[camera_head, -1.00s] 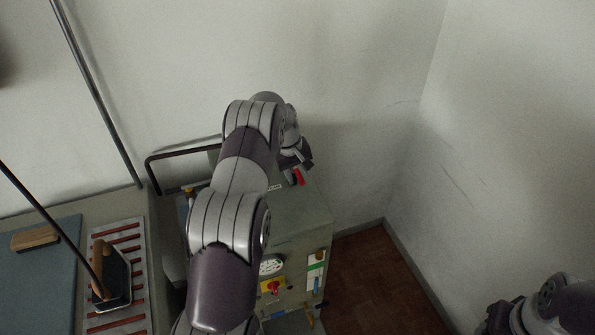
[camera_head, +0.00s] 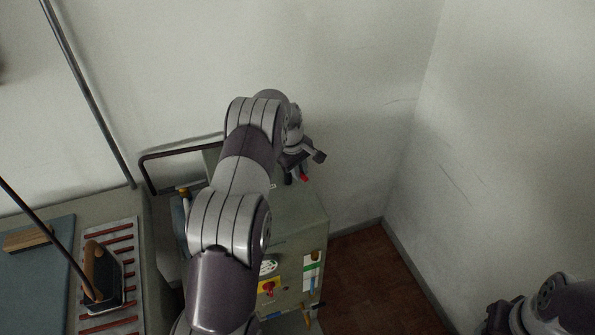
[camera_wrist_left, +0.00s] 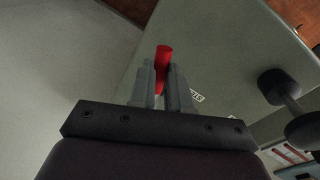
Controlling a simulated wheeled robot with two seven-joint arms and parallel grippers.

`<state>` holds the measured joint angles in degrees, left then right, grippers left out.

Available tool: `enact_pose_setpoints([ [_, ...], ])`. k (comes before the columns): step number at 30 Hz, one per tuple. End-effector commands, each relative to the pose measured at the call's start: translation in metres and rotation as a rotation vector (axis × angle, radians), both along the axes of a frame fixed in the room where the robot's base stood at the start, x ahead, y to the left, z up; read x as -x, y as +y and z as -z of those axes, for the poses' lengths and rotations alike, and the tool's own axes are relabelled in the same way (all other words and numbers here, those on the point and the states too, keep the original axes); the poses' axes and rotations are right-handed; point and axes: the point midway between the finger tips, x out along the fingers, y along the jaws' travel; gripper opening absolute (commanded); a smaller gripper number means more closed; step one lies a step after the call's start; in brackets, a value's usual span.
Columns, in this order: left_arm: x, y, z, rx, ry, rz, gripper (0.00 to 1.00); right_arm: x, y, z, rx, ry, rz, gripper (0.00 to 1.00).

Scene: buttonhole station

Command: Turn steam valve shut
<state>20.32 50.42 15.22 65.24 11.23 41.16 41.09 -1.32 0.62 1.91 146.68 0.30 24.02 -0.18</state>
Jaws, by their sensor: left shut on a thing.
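The red valve handle (camera_wrist_left: 163,60) shows in the left wrist view, standing between the two fingers of my left gripper (camera_wrist_left: 163,85), which is shut on it. In the head view a small red bit of the handle (camera_head: 304,178) shows beside my left gripper (camera_head: 296,172), above the top of the grey-green cabinet (camera_head: 292,215). My left arm hides much of the cabinet top and the valve's base. My right gripper (camera_head: 497,318) is at the bottom right corner, dark and cut off, and its fingers cannot be made out.
The cabinet front has a red knob on a yellow plate (camera_head: 269,288). A dark knob on a stem (camera_wrist_left: 278,86) shows in the wrist view. An iron (camera_head: 101,277) rests on a slatted stand at left. A bent dark rail (camera_head: 175,155) and walls are close behind; brown floor (camera_head: 362,275) is free at right.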

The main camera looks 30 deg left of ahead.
Motion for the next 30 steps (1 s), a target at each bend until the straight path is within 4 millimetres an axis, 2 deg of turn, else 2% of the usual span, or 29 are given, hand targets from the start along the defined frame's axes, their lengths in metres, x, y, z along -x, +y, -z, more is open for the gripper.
enact_pose_setpoints([
  [23,-0.042,-0.003,0.001,-0.002,-0.005,-0.729,0.0,0.0,0.0,0.031,0.0,0.0,0.0,0.43],
  [30,-0.053,0.002,-0.004,-0.001,-0.003,-0.941,0.0,0.0,0.0,0.024,0.0,0.0,0.0,0.43],
])
